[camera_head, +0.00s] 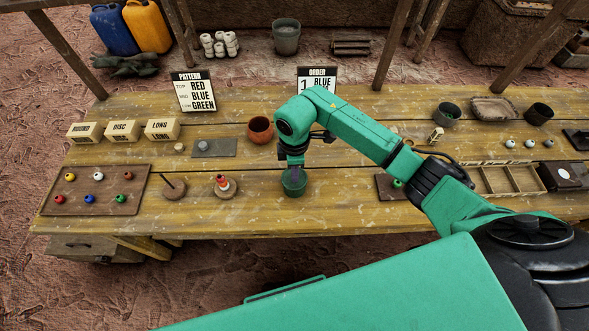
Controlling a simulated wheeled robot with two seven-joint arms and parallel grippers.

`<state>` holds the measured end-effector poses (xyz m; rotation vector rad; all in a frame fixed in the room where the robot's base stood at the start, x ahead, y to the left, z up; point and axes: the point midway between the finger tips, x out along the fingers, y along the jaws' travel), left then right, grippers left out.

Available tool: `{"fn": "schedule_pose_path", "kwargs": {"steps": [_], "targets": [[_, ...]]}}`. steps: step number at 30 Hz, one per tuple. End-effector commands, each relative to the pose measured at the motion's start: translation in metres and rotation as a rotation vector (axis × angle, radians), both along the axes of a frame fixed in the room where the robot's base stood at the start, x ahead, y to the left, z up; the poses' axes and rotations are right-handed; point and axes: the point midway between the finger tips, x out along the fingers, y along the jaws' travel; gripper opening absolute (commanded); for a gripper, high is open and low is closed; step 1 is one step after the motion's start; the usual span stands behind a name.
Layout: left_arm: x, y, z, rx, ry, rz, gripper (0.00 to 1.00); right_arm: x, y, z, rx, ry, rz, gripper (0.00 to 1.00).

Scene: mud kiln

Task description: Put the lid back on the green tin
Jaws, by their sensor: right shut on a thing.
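The green tin (294,188) stands upright near the front edge of the table, at the middle of the view. My right gripper (295,172) points straight down at the tin's top. It is shut on what seems to be the lid, at the tin's mouth. The fingers hide most of the held thing, and I cannot tell whether it touches the rim. My left gripper is not in view.
A clay pot (260,130) stands behind the tin. A round wooden base with stacked beads (224,187) is to its left, and a dark board (390,188) to its right. The yellow wooden table (340,215) is clear just around the tin.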

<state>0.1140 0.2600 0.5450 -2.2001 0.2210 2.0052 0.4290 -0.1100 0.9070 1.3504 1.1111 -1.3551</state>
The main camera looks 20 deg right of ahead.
Motion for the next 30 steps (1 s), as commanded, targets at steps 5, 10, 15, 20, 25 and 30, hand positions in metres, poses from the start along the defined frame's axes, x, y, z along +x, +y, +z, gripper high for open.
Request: {"fn": "schedule_pose_path", "kwargs": {"steps": [5, 10, 15, 20, 25, 30], "targets": [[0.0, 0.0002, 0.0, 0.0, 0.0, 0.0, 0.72, 0.0001, 0.0, 0.0, 0.0, 0.0, 0.0, 0.0], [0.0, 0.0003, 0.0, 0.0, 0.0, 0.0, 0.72, 0.0001, 0.0001, -0.0001, 0.0, 0.0, 0.0, 0.44], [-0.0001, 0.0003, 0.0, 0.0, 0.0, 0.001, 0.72, 0.0001, 0.0001, -0.0001, 0.0, 0.0, 0.0, 0.52], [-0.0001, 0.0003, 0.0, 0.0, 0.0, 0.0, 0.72, 0.0, 0.0001, -0.0001, 0.0, 0.0, 0.0, 0.79], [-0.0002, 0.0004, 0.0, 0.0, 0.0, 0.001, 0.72, 0.0, 0.0001, -0.0001, 0.0, 0.0, 0.0, 0.82], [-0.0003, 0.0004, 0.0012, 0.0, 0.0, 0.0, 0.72, 0.0001, 0.0001, 0.0013, 0.0, -0.001, 0.0, 0.82]]}}
